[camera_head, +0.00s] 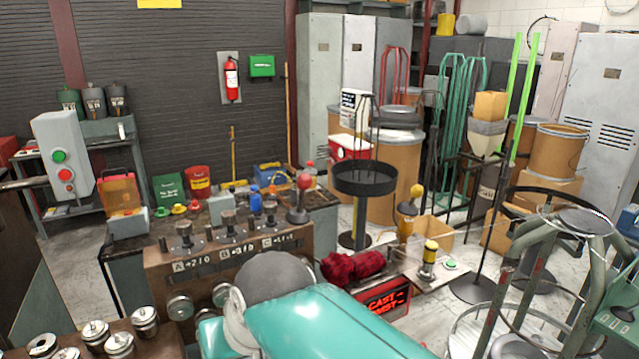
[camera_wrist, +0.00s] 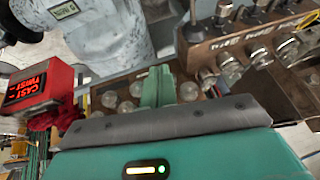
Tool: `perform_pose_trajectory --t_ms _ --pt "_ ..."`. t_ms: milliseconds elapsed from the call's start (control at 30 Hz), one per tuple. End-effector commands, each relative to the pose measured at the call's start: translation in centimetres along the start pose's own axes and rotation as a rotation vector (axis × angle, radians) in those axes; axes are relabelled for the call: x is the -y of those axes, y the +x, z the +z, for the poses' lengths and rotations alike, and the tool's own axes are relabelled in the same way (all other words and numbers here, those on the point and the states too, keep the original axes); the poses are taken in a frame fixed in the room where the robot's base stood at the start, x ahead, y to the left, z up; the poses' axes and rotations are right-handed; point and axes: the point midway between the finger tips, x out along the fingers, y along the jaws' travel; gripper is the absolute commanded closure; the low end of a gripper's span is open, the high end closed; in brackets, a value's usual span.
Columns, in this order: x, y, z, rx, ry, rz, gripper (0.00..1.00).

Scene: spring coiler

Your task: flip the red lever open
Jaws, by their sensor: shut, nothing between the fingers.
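A lever with a round red knob (camera_head: 305,181) stands upright on a dark base at the right end of the workbench in the head view. I cannot tell whether it is the red lever of the task, and I cannot make it out in the wrist view. My gripper (camera_wrist: 158,86) shows as teal fingers in the wrist view, shut and empty, over blurred round metal jars. In the head view my teal arm fills the bottom middle and the fingertips are hidden. The arm is nearer the camera than the knob, apart from it.
A wooden block with labelled dials (camera_head: 215,262) stands left of my arm. Red cloth (camera_head: 350,266) lies by the lit red sign box (camera_head: 388,299), which also shows in the wrist view (camera_wrist: 36,88). Metal jars (camera_head: 95,333) stand at lower left. A round stand (camera_head: 575,225) crowds the right.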

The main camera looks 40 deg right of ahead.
Motion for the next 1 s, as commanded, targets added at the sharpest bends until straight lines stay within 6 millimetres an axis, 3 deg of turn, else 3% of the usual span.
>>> perform_pose_trajectory --t_ms 100,200,300,433,600,1000 --pt "-4.8 -4.6 -5.9 -0.07 0.412 -0.058 1.0" --pt "-10.0 -9.6 -10.0 -0.15 0.766 -0.126 1.0" --pt "-15.0 -14.5 -12.4 -0.236 1.048 -0.193 1.0" --pt "-19.2 -19.1 -13.6 -0.316 1.265 -0.258 1.0" --pt "-20.5 -20.8 -13.9 -0.345 1.335 -0.285 1.0" --pt "-20.4 -19.6 -14.3 -0.34 1.33 -0.283 1.0"
